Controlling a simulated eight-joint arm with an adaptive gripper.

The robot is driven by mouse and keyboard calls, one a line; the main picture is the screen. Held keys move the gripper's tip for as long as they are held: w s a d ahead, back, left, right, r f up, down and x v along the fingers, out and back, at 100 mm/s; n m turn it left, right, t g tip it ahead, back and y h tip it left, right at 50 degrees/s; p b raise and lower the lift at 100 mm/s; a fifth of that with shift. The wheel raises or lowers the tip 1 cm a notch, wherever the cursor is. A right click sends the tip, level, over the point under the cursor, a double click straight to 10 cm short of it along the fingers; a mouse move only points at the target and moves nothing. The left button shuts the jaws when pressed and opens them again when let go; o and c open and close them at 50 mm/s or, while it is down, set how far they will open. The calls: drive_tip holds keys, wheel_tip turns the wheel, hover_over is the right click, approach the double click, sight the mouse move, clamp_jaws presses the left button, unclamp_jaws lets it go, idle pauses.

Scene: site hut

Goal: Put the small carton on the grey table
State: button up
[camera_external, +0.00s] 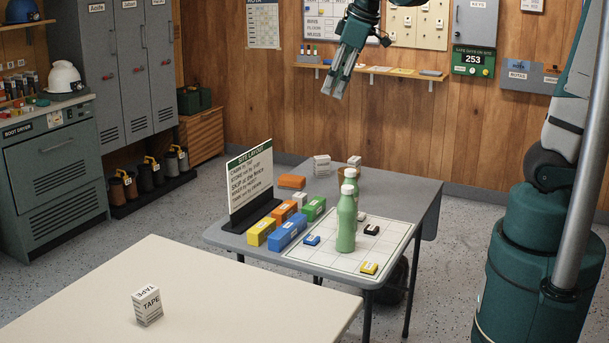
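A small white carton (147,306) marked TAPE stands upright on the cream table (215,290) in the front left. The grey table (405,190) stands behind it, in the middle of the room. My gripper (334,91) hangs high above the back of the grey table, pointing down and a little left. Nothing shows between its fingers, and it is far from the carton. From this angle I cannot tell how far apart the fingers are.
The grey table holds a sign (250,185), blue (288,232), yellow, orange and green boxes, green bottles (347,218), a white gridded sheet (320,258) and another pale carton (322,165). Its back right is mostly bare. A floor gap separates the tables' right parts.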

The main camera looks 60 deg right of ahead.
drive_tip(key=s+a+f+m+t, duration=0.1)
drive_tip(key=s+a+f, duration=0.1)
drive_tip(key=s+a, duration=0.4)
drive_tip(key=s+a+f+m+t+y, duration=0.1)
drive_tip(key=s+a, duration=0.5)
drive_tip(key=s, duration=0.7)
wheel_tip(320, 180, down, 2)
drive_tip(key=shift+s+f+m+t, duration=0.1)
drive_tip(key=shift+s+m+t, duration=0.15)
drive_tip(key=shift+m+t, duration=0.25)
